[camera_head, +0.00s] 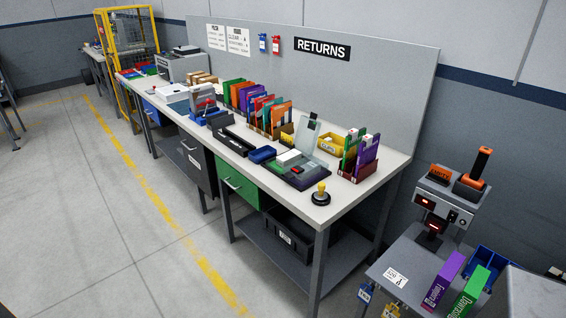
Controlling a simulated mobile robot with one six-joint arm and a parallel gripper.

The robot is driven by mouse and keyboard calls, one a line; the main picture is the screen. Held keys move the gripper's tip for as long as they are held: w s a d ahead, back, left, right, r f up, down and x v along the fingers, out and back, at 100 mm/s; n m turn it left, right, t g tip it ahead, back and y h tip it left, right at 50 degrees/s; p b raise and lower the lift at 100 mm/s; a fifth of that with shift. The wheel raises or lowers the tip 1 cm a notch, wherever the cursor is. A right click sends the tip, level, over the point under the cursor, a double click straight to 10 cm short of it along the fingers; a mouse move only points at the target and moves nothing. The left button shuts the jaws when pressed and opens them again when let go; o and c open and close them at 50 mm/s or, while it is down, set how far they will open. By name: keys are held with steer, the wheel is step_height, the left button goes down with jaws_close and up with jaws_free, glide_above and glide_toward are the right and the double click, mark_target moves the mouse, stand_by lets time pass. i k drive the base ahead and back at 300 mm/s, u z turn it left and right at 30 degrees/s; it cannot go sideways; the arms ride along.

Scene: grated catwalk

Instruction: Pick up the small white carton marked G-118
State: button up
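No marking G-118 can be read in this view. A small white block (289,157), possibly a carton, sits on the long workbench (325,212) beside a dark grey case with a raised clear lid (306,135). Its label, if any, is too small to read. White box-like items (172,92) also stand farther back on the bench, with no readable mark. My gripper does not show in this view.
Coloured folders in holders (270,114) and a yellow bin (330,144) crowd the bench. A stamp (321,195) stands near its front corner. At right, a side stand (410,262) holds a device (447,197) and purple and green boxes (467,290).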

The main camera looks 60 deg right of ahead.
mark_target(285, 160)
steer(key=z, duration=0.15)
steer(key=i, duration=0.95)
steer(key=u, duration=0.1)
